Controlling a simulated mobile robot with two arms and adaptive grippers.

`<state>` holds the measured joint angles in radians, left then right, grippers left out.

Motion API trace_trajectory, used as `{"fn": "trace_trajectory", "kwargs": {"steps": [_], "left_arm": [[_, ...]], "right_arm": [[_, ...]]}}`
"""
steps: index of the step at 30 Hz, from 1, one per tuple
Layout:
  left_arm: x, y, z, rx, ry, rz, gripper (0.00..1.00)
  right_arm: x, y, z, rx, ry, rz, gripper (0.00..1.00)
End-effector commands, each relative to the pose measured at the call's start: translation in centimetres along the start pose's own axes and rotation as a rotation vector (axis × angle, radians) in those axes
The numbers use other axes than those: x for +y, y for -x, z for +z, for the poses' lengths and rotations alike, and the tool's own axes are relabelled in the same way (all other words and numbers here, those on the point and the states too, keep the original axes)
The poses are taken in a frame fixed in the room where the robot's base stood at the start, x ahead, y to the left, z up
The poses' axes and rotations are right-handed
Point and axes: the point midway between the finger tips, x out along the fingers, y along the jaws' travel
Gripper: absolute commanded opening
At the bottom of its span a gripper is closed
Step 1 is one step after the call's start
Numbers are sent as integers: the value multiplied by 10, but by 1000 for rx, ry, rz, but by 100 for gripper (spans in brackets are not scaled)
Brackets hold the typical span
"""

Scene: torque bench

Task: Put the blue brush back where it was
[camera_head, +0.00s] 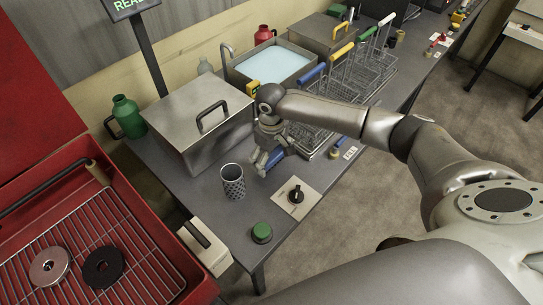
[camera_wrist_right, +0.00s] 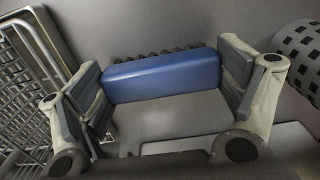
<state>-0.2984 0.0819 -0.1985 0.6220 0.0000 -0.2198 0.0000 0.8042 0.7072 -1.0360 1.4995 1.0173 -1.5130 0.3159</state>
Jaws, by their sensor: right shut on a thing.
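My right gripper (camera_head: 270,152) is over the bench, between the perforated metal cup and the wire baskets. In the right wrist view, its two fingers (camera_wrist_right: 165,88) are shut on the ends of the blue brush (camera_wrist_right: 162,76), a blue block with a row of dark bristles along its far edge. The brush (camera_head: 263,163) shows only in small part in the head view, close above or at the bench top; I cannot tell whether it touches. My left gripper is in neither view.
The perforated cup (camera_head: 232,182) stands left of the gripper and also shows in the wrist view (camera_wrist_right: 304,52). A knob on a pale plate (camera_head: 295,196) and a green button (camera_head: 262,232) are nearer. Wire baskets (camera_head: 345,80) stand right. A lidded metal box (camera_head: 190,115) stands behind left.

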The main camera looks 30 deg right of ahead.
Motion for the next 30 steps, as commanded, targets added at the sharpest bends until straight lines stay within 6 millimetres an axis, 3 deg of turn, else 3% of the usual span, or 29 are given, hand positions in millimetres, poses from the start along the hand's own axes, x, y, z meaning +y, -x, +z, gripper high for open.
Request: {"fn": "trace_trajectory", "kwargs": {"steps": [9,10,12,24,30], "left_arm": [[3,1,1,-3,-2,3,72],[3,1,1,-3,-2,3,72],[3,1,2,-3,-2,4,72],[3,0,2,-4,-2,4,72],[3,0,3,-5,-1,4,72]], "right_arm": [[0,-2,0,1,0,0,63],[0,-2,0,2,0,1,93],[0,-2,0,2,0,1,100],[0,0,0,2,0,1,100],[1,28,-2,7,-1,1,100]]}}
